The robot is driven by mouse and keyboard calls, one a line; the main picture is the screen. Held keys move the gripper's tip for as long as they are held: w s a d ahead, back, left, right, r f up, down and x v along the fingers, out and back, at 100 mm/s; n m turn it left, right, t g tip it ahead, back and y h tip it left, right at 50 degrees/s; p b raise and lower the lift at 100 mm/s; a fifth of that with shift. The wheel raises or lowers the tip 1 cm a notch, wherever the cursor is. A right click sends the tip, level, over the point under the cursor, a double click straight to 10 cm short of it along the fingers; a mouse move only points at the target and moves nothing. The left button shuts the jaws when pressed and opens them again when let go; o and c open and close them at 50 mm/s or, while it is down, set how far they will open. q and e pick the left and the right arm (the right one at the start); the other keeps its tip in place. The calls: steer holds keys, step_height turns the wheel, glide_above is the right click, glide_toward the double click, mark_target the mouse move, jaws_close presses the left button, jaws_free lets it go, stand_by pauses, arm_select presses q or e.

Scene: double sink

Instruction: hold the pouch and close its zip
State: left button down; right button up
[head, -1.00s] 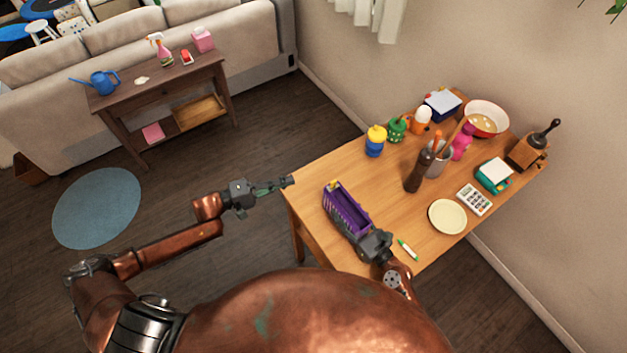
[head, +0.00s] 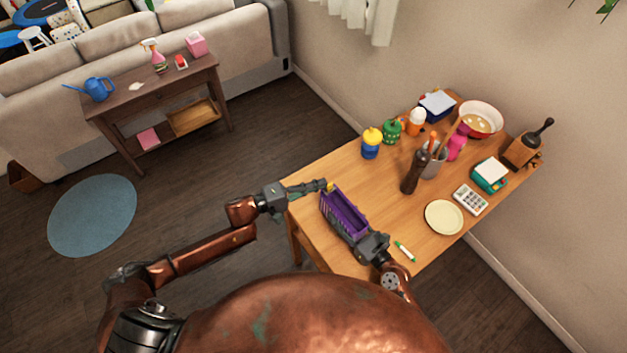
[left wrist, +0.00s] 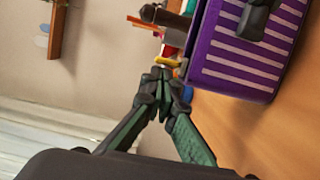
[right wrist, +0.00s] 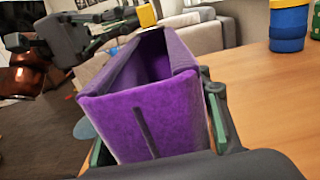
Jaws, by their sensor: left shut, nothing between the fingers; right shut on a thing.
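The purple striped pouch (head: 343,216) stands on the wooden table near its left edge. Its top gapes open in the right wrist view (right wrist: 145,115). A small yellow zip tab (head: 331,187) sits at the pouch's far end and also shows in the right wrist view (right wrist: 146,16). My right gripper (head: 364,243) is shut on the pouch's near end, one finger on each side. My left gripper (head: 322,185) is shut and empty, its tips right beside the yellow tab (left wrist: 167,62). I cannot tell whether they touch it.
The table around the pouch is mostly clear.

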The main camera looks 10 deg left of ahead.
mark_target(337, 210)
arm_select(q)
steer(key=s+d, duration=0.9)
steer(key=d, duration=0.1)
steer(key=shift+s, duration=0.35)
steer(key=shift+w+a, duration=0.1)
steer(key=shift+a, duration=0.05)
steer(key=w+a, duration=0.2)
steer(key=shift+w+a, duration=0.35)
steer(key=v, duration=1)
arm_select(e)
steer(key=o, duration=1.3)
